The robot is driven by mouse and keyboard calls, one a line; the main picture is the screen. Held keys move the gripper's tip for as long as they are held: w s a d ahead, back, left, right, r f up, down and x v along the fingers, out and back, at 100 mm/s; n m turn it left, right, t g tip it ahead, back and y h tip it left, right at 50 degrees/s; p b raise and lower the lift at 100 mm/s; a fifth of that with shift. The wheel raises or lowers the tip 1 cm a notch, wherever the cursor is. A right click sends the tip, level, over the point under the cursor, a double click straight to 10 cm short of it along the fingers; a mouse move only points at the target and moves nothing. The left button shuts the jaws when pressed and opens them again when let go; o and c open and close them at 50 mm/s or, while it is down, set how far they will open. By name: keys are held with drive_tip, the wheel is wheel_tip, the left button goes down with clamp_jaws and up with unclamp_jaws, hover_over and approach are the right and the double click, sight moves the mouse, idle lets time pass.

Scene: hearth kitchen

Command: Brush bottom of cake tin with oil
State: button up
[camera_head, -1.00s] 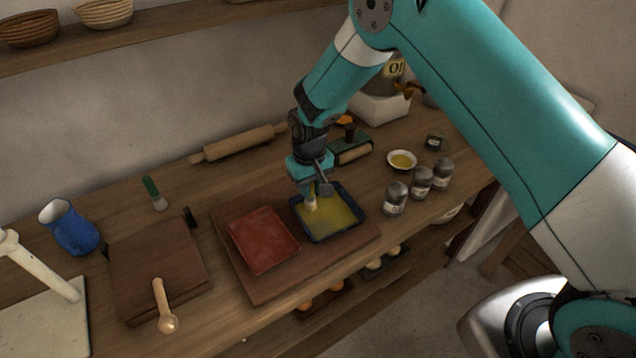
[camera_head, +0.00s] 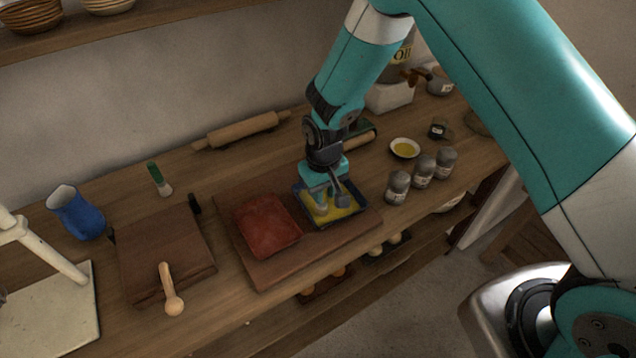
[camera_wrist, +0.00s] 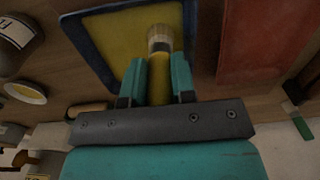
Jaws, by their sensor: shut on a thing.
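The dark blue cake tin (camera_head: 345,216) with a yellow bottom lies on a wooden board, and it also fills the upper left of the wrist view (camera_wrist: 85,45). My gripper (camera_head: 325,190) is over the tin. In the wrist view my gripper (camera_wrist: 157,75) is shut on a brush (camera_wrist: 158,42) with a yellow handle and pale bristles. The bristles point into the tin near its edge; I cannot tell whether they touch the bottom. My gripper hides most of the brush in the head view. A small white bowl of yellow oil (camera_head: 404,142) stands to the right.
A red tin (camera_head: 267,227) sits left of the blue tin on the board (camera_head: 265,275). Several grey shakers (camera_head: 398,187) stand close on the right. A rolling pin (camera_head: 240,131) and a green-handled brush (camera_head: 158,180) lie behind and left.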

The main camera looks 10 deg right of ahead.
drive_tip(key=shift+s+d, duration=0.15)
drive_tip(key=shift+s, duration=0.55)
drive_tip(key=shift+w+a+b, duration=0.3)
drive_tip(key=shift+w, duration=0.9)
drive_tip(key=shift+w+a+b, duration=0.25)
drive_tip(key=shift+w+b, duration=0.05)
drive_tip(key=shift+w, duration=0.85)
drive_tip(key=shift+w+a+b, duration=0.3)
drive_tip(key=shift+w, duration=0.9)
drive_tip(key=shift+s+d+r+p, duration=0.1)
drive_tip(key=shift+s+d+p, duration=0.15)
drive_tip(key=shift+s, duration=0.9)
drive_tip(key=shift+s+d+f+p, duration=0.1)
drive_tip(key=shift+s+d+p, duration=0.15)
drive_tip(key=shift+s, duration=0.95)
drive_tip(key=shift+s+d+r+p, duration=0.15)
drive_tip(key=shift+s+d, duration=0.2)
drive_tip(key=shift+s, duration=0.8)
drive_tip(key=shift+r+p, duration=2.15)
drive_tip(key=shift+r, duration=0.8)
drive_tip(key=shift+r, duration=0.1)
wheel_tip(320, 180, up, 3)
drive_tip(key=shift+f+p, duration=0.1)
drive_tip(key=shift+p, duration=0.95)
